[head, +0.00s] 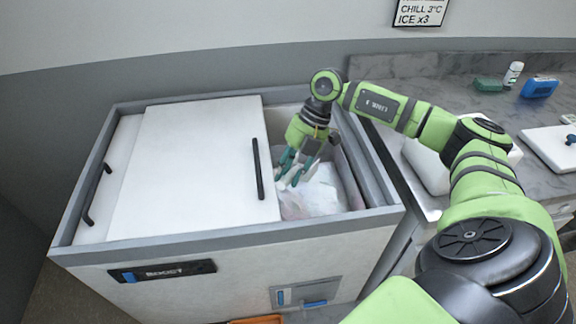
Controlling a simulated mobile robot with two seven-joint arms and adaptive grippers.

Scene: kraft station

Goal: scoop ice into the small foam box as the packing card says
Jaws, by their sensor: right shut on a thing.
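The packing card (420,13) on the back wall reads "CHILL 3°C" and "ICE x3". My right gripper (293,171) is inside the open right part of the ice chest (230,236), low over the whitish ice (322,196). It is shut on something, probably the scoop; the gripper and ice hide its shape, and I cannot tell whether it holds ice. A white box-like thing (428,168), perhaps the small foam box, is on the right, partly behind my right arm. Its inside cannot be seen. My left gripper is not in view.
A white sliding lid (190,160) with a black handle covers the chest's left part. The chest's raised grey rim surrounds the opening. The marble counter (462,92) holds a green item (488,84), a white bottle (513,73), a blue item (539,88) and a white board (550,146).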

